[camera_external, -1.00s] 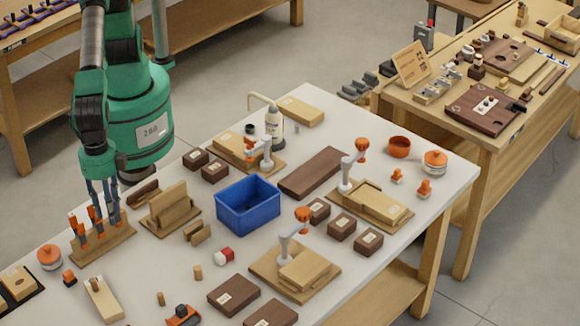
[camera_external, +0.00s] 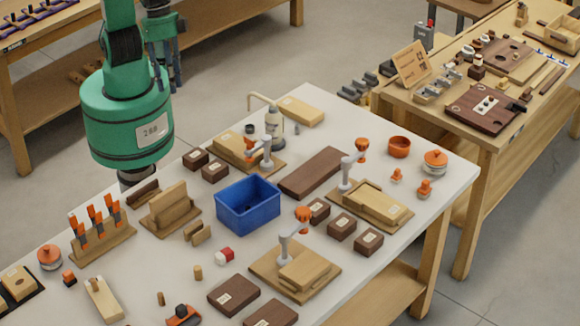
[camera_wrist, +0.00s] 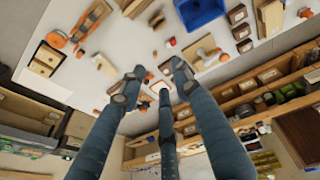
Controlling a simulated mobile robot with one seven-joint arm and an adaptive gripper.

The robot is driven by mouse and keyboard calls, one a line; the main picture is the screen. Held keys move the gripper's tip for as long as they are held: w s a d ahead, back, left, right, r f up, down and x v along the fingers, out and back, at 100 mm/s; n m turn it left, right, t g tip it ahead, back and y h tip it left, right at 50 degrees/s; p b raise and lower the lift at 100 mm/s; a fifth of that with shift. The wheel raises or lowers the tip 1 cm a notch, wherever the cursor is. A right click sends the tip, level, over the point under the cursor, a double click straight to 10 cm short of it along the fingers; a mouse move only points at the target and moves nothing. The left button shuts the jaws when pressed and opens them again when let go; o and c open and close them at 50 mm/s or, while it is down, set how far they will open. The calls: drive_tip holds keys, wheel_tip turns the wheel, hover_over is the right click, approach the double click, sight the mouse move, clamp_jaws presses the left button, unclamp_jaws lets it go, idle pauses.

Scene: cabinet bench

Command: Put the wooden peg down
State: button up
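Two small upright wooden pegs stand on the white bench top in the external view: one (camera_external: 198,272) near the red-and-white block, the other (camera_external: 161,298) closer to the front. I cannot tell which is the task's peg. My gripper (camera_external: 168,78) is raised at the upper left, beyond the bench's far-left edge and well apart from both pegs. In the wrist view its long blue-grey fingers are spread (camera_wrist: 158,78), with nothing visible held between them. The bench top shows far beyond the fingertips.
A blue bin (camera_external: 248,204) stands mid-bench. A wooden rack with orange-handled tools (camera_external: 104,245) stands at the left.

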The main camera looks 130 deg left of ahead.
drive_tip(key=s+a+m+t+y, duration=0.1)
drive_tip(key=s+a+t, duration=0.1)
drive_tip(key=s+a, duration=1.6)
drive_tip(key=s, duration=0.4)
drive_tip(key=shift+a+r+t, duration=0.3)
drive_tip(key=shift+a, duration=0.1)
